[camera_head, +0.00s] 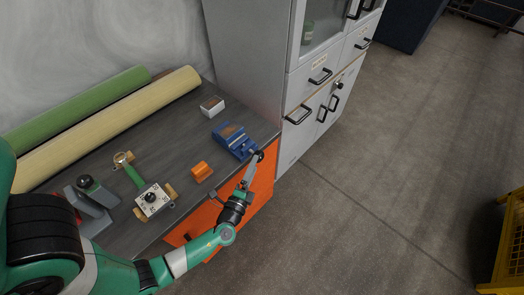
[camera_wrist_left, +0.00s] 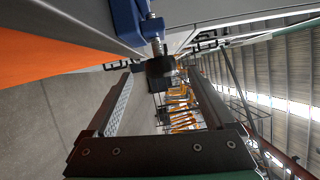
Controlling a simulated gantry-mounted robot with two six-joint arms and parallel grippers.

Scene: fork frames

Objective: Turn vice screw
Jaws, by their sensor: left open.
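A blue vice (camera_head: 233,138) sits at the right front corner of the grey workbench. Its screw end, a dark handle (camera_head: 260,155), sticks out past the bench edge. My left gripper (camera_head: 251,168) is at that screw end, in front of the bench. In the left wrist view the vice's blue body (camera_wrist_left: 127,20), metal screw (camera_wrist_left: 155,40) and black screw head (camera_wrist_left: 159,73) show beyond the fingers. The left gripper (camera_wrist_left: 160,82) is open there. The black head appears between the fingertips, with gaps on both sides; how deep it sits is unclear. My right gripper is not in view.
On the bench (camera_head: 178,125) lie an orange block (camera_head: 201,171), a white box (camera_head: 212,106), a dial device (camera_head: 152,200) and two long rolls (camera_head: 120,112). A grey cabinet (camera_head: 255,50) stands right behind the vice. Open floor (camera_head: 370,190) lies right.

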